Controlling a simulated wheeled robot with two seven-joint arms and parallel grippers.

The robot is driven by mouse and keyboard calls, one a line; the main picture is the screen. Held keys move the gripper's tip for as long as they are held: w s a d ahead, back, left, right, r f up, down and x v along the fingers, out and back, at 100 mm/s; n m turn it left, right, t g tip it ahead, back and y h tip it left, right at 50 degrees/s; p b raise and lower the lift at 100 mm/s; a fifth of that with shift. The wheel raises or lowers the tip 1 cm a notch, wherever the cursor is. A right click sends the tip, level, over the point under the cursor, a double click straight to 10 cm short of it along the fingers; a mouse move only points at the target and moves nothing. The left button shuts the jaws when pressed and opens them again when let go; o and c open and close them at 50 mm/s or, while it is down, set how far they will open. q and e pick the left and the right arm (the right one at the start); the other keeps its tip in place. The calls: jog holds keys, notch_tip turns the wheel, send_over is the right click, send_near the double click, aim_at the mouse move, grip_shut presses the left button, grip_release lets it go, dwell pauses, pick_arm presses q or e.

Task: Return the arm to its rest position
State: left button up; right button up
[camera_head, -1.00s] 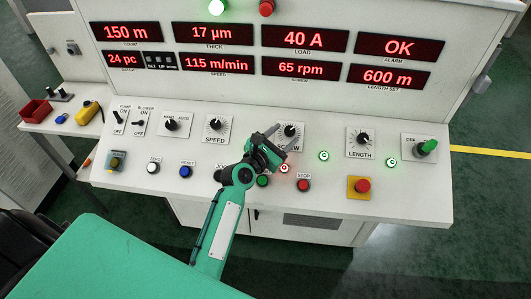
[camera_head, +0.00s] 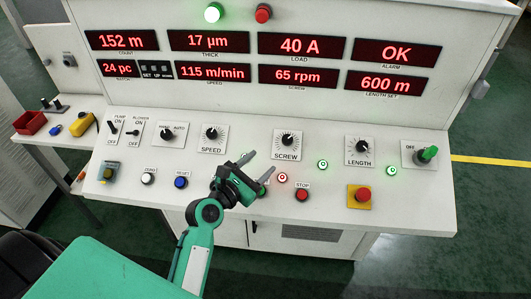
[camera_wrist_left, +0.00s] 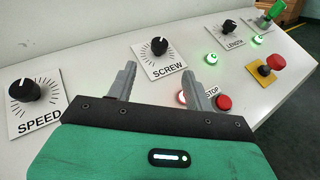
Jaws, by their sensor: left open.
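My left gripper (camera_head: 256,167) is open and empty above the front of the white control panel (camera_head: 330,222). In the head view its fingers lie left of the SCREW dial (camera_head: 287,140) and close to a red-lit indicator (camera_head: 282,178). In the left wrist view its two fingers (camera_wrist_left: 163,90) stand apart with nothing between them. The SCREW dial (camera_wrist_left: 159,46) is just beyond them, and one finger partly covers the red-lit indicator. The arm hides part of the panel's front row of buttons. My right gripper is not in view.
The SPEED dial (camera_head: 212,133), LENGTH dial (camera_head: 361,147) and green-handled switch (camera_head: 428,154) stand on the panel. A red button (camera_head: 363,195) sits on a yellow base at the front right. A side shelf at left holds a red bin (camera_head: 31,122) and a yellow object (camera_head: 82,124).

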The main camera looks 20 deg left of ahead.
pick_arm(q)
jog(key=s+d+f+m+g, duration=0.1)
jog(key=s+f+m, duration=0.1)
jog(key=m, duration=0.1)
jog(key=s+d+f+m+g, duration=0.1)
jog(key=s+m+g, duration=0.1)
jog(key=m, duration=0.2)
jog(key=s+d+f+m+g, duration=0.1)
jog(key=f+m, duration=0.1)
jog(key=m, duration=0.1)
jog(key=shift+s+d+f+m+h, duration=0.1)
jog(key=shift+s+f+m+h, duration=0.2)
jog(key=shift+s+f+h, duration=0.1)
jog(key=s+a+f+m+g+y, duration=0.25)
jog(key=s+f+m+g, duration=0.25)
jog(key=s+m, duration=0.55)
jog(key=s+a+f+m+g+y, duration=0.1)
jog(key=s+f+m+g+y, duration=0.3)
jog(key=s+m, duration=0.65)
notch_tip(320, 180, down, 30)
jog(key=g+h, duration=0.1)
jog(key=g, duration=0.1)
jog(key=s+a+f+g+b, duration=0.1)
jog(key=s+a+f, duration=0.2)
jog(key=s+f, duration=1.5)
notch_tip(320, 180, down, 3)
jog(key=shift+s+f+m, duration=0.1)
jog(key=shift+s+m, duration=0.3)
